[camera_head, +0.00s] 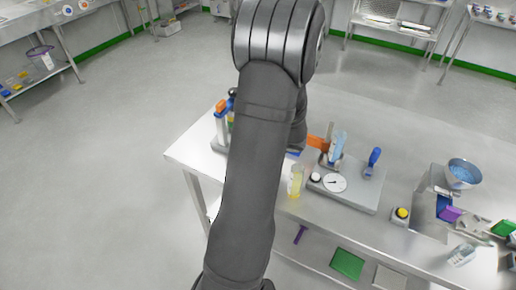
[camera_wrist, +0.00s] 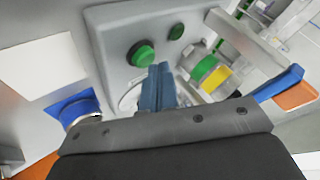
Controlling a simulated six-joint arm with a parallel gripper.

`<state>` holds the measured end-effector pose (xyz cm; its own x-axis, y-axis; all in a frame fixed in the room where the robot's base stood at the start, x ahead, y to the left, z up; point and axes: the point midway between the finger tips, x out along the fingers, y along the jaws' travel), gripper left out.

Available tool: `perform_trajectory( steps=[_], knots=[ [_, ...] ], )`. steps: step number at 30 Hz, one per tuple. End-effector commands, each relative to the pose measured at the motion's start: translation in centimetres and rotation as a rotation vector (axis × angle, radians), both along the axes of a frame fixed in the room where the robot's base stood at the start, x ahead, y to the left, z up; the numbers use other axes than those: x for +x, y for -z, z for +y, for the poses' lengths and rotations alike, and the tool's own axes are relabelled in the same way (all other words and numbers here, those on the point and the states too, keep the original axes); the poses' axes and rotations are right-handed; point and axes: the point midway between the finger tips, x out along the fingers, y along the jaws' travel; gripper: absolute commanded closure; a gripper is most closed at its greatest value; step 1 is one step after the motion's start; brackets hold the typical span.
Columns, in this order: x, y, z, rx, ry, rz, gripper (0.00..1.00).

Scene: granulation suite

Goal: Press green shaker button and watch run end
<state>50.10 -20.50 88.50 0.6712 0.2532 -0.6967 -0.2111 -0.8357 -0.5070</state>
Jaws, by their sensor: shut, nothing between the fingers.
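In the wrist view, a bright green round button (camera_wrist: 142,54) stands out from a light grey panel (camera_wrist: 112,28). A smaller dark green round piece (camera_wrist: 176,31) sits to its upper right on the same panel. My gripper (camera_wrist: 160,72) has its blue-grey fingers together and empty. Its tips appear just below and right of the green button in the picture; I cannot tell whether they touch it. A white round face (camera_wrist: 128,98) is partly hidden by the fingers. In the head view my arm covers the gripper, and I cannot see the green button.
A blue cylinder (camera_wrist: 77,108) is left of my fingers; a green-and-yellow capped piece (camera_wrist: 210,75) is right.

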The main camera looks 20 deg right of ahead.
Motion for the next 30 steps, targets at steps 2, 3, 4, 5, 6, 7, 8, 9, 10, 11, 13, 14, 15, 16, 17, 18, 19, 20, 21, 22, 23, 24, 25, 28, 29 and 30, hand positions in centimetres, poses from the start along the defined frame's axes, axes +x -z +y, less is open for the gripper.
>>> perform_trajectory(
  steps=[2, 3, 4, 5, 6, 7, 8, 9, 10, 11, 13, 14, 15, 16, 17, 18, 19, 20, 21, 22, 23, 24, 25, 28, 29, 30],
  knots=[
    [0.0, 0.02, 0.0, 0.0, 0.0, 0.0, 1.0],
    [0.0, 0.04, 0.0, 0.0, 0.0, 0.0, 1.0],
    [0.01, 0.07, 0.0, 0.0, 0.0, 0.0, 1.0],
    [0.0, 0.1, 0.0, 0.0, 0.0, 0.0, 1.0],
    [0.0, 0.14, 0.0, 0.001, 0.001, 0.0, 1.0],
    [0.01, 0.16, 0.0, 0.001, 0.001, 0.0, 1.0],
    [0.01, 0.21, 0.0, 0.001, 0.001, 0.0, 1.0],
    [0.0, 0.26, 0.0, 0.001, 0.001, 0.0, 1.0],
    [0.0, 0.3, 0.0, 0.001, 0.001, 0.0, 1.0],
    [0.0, 0.34, 0.0, 0.001, 0.001, 0.001, 1.0],
    [0.01, 0.42, 0.0, 0.001, 0.001, 0.001, 1.0],
    [0.0, 0.46, 0.0, 0.001, 0.001, 0.001, 1.0],
    [0.0, 0.51, 0.0, 0.001, 0.001, 0.001, 1.0],
    [0.0, 0.56, 0.0, 0.001, 0.001, 0.001, 1.0],
    [0.0, 0.59, 0.0, 0.001, 0.001, 0.0, 1.0],
    [0.01, 0.64, 0.0, 0.001, 0.001, 0.0, 1.0],
    [0.0, 0.67, 0.0, 0.001, 0.001, 0.0, 1.0],
    [0.0, 0.72, 0.01, 0.001, 0.001, 0.0, 1.0],
    [0.0, 0.76, 0.01, 0.001, 0.0, 0.001, 1.0],
    [0.0, 0.8, 0.01, 0.001, 0.0, 0.001, 1.0],
    [0.0, 0.84, 0.01, 0.0, -0.001, 0.001, 1.0],
    [0.0, 0.89, 0.01, 0.0, -0.001, 0.001, 1.0],
    [-0.01, 0.92, 0.01, 0.0, -0.001, 0.001, 1.0],
    [-0.01, 0.98, 0.01, 0.0, -0.001, 0.001, 1.0],
    [-0.01, 0.98, 0.01, 0.0, -0.001, 0.001, 1.0],
    [-0.01, 0.98, 0.01, 0.0, -0.001, 0.001, 1.0]
  ],
)
